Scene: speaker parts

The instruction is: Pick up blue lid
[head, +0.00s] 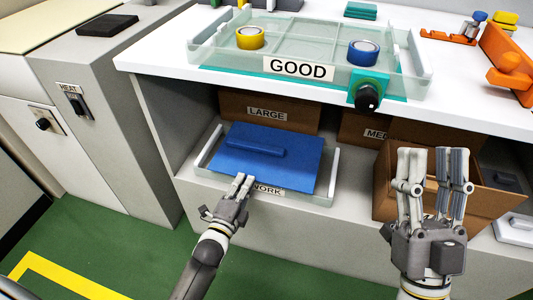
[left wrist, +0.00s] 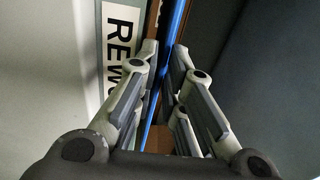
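The blue lid (head: 290,170) is a flat panel with a raised bar handle (head: 257,147) on top. It lies over the clear tray marked WORK in the visible part of its label (head: 268,189), on the lower shelf. My left gripper (head: 243,181) is at the lid's front edge. In the left wrist view the lid's thin blue edge (left wrist: 178,18) runs between my close-set fingertips (left wrist: 165,52). I cannot tell whether they grip it. My right gripper (head: 435,152) is open, pointing up with nothing seen between its fingers, in front of a cardboard box (head: 487,204).
Above the lid is the white worktop (head: 150,52) with the clear GOOD tray (head: 205,57), holding a yellow ring (head: 250,37) and a blue ring (head: 363,53). A box marked LARGE (head: 300,113) stands behind the lid. A grey cabinet (head: 125,125) is at left.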

